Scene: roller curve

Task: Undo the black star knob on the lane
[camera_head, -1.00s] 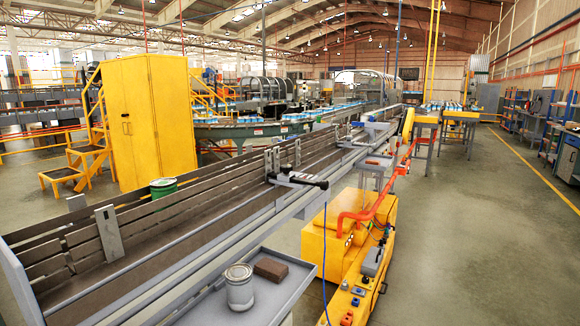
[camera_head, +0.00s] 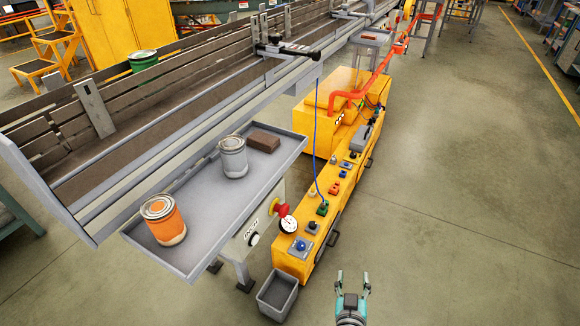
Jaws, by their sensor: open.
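The lane (camera_head: 200,105) is a long conveyor with brown slatted sides and grey rails, running from the lower left to the top. A dark clamp bar (camera_head: 290,50) sits across its near rail, with a small black knob (camera_head: 274,40) standing up at its left part. The knob is too small to make out its star shape. Its bar ends in a black piece at the right. My gripper (camera_head: 353,278) is at the bottom, right of centre, over the floor. Its fingers are apart and empty, and it is far from the knob.
A grey side tray (camera_head: 205,205) holds an orange can (camera_head: 163,222), a grey can (camera_head: 233,157) and a brown block (camera_head: 264,142). A yellow machine (camera_head: 325,110), a red stop button (camera_head: 281,208) and a grey bin (camera_head: 277,297) stand nearby. The floor at right is clear.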

